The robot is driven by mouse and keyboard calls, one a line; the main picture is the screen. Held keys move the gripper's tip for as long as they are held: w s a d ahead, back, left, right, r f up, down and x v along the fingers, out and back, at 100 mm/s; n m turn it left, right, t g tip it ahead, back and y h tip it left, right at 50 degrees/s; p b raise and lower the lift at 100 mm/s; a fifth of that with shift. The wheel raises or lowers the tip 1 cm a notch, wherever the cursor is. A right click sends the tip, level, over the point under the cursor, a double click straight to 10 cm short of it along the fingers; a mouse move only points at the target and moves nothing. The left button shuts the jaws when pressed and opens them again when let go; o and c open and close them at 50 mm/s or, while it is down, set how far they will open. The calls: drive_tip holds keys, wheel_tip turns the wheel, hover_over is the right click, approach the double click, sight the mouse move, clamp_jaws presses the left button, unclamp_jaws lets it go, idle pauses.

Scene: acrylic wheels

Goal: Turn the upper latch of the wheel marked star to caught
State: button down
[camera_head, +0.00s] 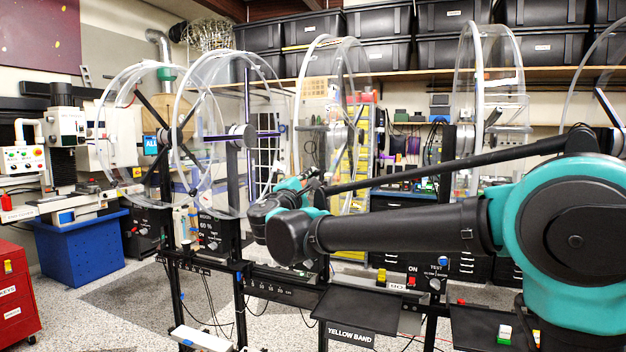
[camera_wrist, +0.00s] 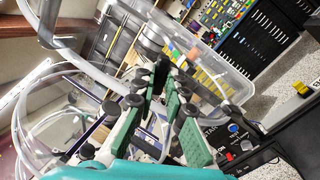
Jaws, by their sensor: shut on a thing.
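The third clear acrylic wheel from the left (camera_head: 317,62) stands upright on a dark post. Its rim also curves across the wrist view (camera_wrist: 88,66). A control box (camera_wrist: 240,148) low in the wrist view carries a label that seems to read STAR. My gripper (camera_head: 313,178) is at the near side of this wheel, and its fingers (camera_wrist: 168,76) reach toward the hub area in the wrist view. The fingers are shut on a small part, apparently the latch, which they mostly hide. I cannot tell how far the latch is turned.
Two more wheels (camera_head: 102,120) stand to the left, and another (camera_head: 461,95) stands to the right. A black tray marked YELLOW BAND (camera_head: 357,310) sticks out below my arm. A blue bin (camera_head: 82,252) and a red cabinet (camera_head: 15,298) stand at the left.

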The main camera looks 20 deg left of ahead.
drive_tip(key=m, duration=0.4)
drive_tip(key=c, duration=1.4)
unclamp_jaws()
drive_tip(key=shift+c, duration=0.2)
drive_tip(key=shift+s, duration=0.1)
drive_tip(key=v, duration=0.6)
drive_tip(key=shift+s, duration=0.4)
drive_tip(key=shift+f, duration=0.15)
